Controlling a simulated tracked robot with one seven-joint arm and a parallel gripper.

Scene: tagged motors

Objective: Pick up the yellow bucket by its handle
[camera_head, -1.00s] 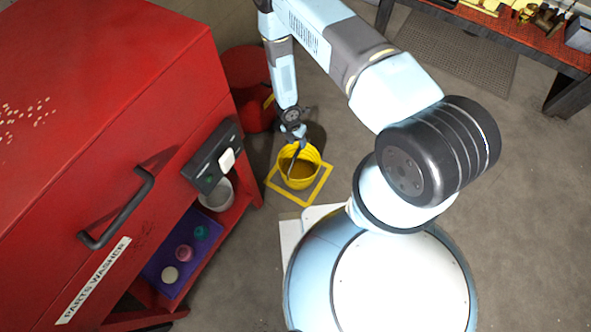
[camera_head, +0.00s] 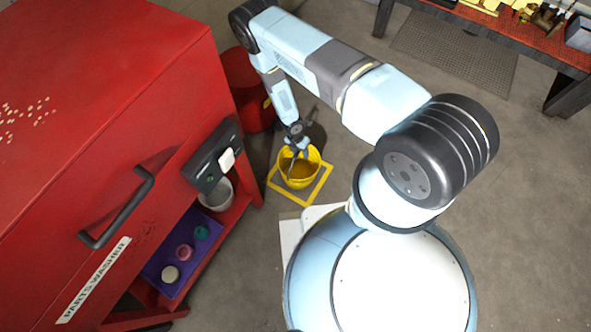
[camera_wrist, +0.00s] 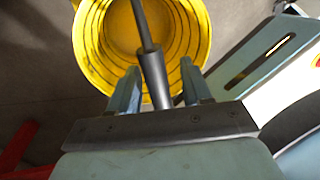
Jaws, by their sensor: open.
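The yellow bucket (camera_head: 300,172) stands upright on the floor inside a yellow square outline, beside the red parts washer. In the wrist view the bucket (camera_wrist: 88,40) is seen from above, with its round inside showing. Its handle (camera_wrist: 153,72) has a dark grip and runs from the bucket down between my fingers. My gripper (camera_wrist: 158,85) is open, with one finger on each side of the handle's grip. In the head view my gripper (camera_head: 294,150) is at the bucket's top and partly hides it. Whether the fingers touch the grip I cannot tell.
The red parts washer (camera_head: 100,110) stands close on the left, with a shelf holding a pale pot (camera_head: 218,194) and a purple tray (camera_head: 160,274). A red can (camera_head: 246,85) is behind the bucket. A workbench (camera_head: 520,40) is at the back right. Floor to the right is clear.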

